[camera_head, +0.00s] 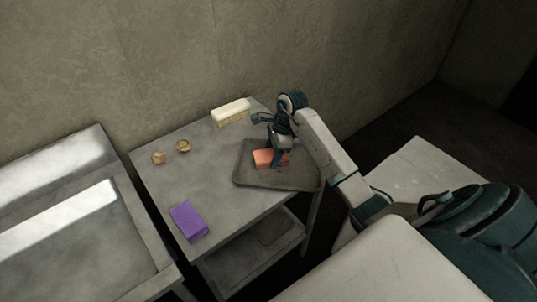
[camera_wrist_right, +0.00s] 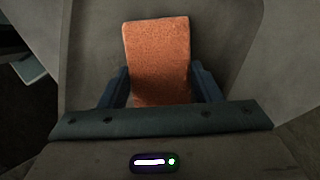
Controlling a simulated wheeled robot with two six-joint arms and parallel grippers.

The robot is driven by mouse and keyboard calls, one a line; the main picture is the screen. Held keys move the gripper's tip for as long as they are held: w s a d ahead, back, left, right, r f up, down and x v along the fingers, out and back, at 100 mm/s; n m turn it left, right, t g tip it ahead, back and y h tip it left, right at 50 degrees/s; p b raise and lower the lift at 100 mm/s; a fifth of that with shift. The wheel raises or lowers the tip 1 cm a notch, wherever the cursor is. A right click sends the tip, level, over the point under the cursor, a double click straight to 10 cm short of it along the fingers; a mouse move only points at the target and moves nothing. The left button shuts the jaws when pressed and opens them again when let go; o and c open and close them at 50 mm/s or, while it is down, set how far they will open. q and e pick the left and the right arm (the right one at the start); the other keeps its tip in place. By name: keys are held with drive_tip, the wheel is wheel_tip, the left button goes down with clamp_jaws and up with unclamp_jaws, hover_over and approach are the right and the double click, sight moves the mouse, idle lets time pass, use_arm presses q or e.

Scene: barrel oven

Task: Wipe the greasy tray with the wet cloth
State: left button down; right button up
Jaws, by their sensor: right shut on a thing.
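The tray (camera_head: 297,178) is dark grey with a raised rim and lies at the right end of the metal table. An orange, rough-textured block or folded cloth (camera_head: 264,157) is over the tray's inside; whether it touches the tray floor I cannot tell. My right gripper (camera_head: 278,160) is above the tray and shut on the orange cloth. In the right wrist view the cloth (camera_wrist_right: 157,55) sits between the two fingers (camera_wrist_right: 160,90) and sticks out beyond them. Grease on the tray is not clear to see. My left gripper is in neither view.
A purple block (camera_head: 188,221) lies at the table's (camera_head: 215,180) front left. Two small brown round things (camera_head: 158,158) (camera_head: 183,146) sit at the back left. A cream and yellow block (camera_head: 231,112) lies at the back edge. A metal counter (camera_head: 70,215) stands left. The table's middle is clear.

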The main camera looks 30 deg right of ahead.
sight(273, 171)
drive_tip(key=shift+s+d+f, duration=0.15)
drive_tip(key=shift+s+d, duration=0.45)
drive_tip(key=shift+s, duration=0.1)
drive_tip(key=shift+s+a, duration=1.2)
drive_tip(key=shift+s, duration=0.05)
drive_tip(key=w+d+b, duration=0.1)
drive_tip(key=w+b, duration=0.1)
drive_tip(key=b, duration=0.1)
drive_tip(key=shift+w+d, duration=0.1)
drive_tip(key=shift+d, duration=0.3)
drive_tip(key=shift+w+d, duration=0.35)
drive_tip(key=shift+r, duration=0.2)
drive_tip(key=shift+r, duration=0.1)
drive_tip(key=shift+r+p, duration=0.9)
drive_tip(key=shift+r, duration=2)
